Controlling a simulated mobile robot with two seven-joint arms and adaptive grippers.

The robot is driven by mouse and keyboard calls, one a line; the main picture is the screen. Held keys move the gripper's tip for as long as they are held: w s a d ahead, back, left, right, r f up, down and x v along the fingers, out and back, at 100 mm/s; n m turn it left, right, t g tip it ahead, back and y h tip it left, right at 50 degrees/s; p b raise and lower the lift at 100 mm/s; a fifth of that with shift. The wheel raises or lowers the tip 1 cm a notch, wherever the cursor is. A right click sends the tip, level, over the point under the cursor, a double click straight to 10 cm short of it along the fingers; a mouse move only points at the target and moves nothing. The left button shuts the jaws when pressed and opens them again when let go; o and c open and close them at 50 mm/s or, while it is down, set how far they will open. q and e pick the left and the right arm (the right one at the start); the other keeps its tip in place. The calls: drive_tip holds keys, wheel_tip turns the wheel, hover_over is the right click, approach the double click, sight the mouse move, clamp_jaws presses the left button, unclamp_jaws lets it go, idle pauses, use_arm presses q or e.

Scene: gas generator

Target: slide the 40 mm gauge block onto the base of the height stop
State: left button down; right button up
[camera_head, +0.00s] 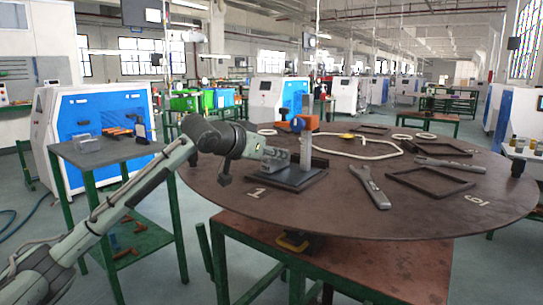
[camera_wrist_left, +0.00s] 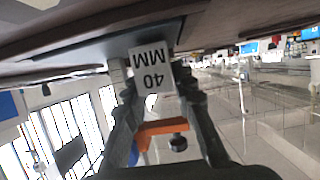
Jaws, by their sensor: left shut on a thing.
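The gauge block, a light grey block marked "40 MM" (camera_wrist_left: 152,72), is clamped between the fingers of my left gripper (camera_wrist_left: 152,88) in the left wrist view. In the head view my left gripper (camera_head: 276,158) reaches in from the left, low over the dark base plate (camera_head: 300,181) of the height stop. The grey upright post (camera_head: 306,150) stands on that plate, just right of the gripper. The block is mostly hidden by the gripper there. In the wrist view the block's edge is at the dark plate; I cannot tell whether it rests on it. My right gripper is out of view.
An orange and blue part with a black knob (camera_head: 298,122) is behind the gripper. The table's near left rim is clear.

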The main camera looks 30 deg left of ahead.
use_arm(q)
drive_tip(key=shift+f, duration=0.15)
idle(0.6)
drive_tip(key=c, duration=1.2)
unclamp_jaws()
drive_tip(key=shift+f, duration=0.15)
drive_tip(key=v, duration=1.2)
drive_tip(key=shift+d, duration=0.1)
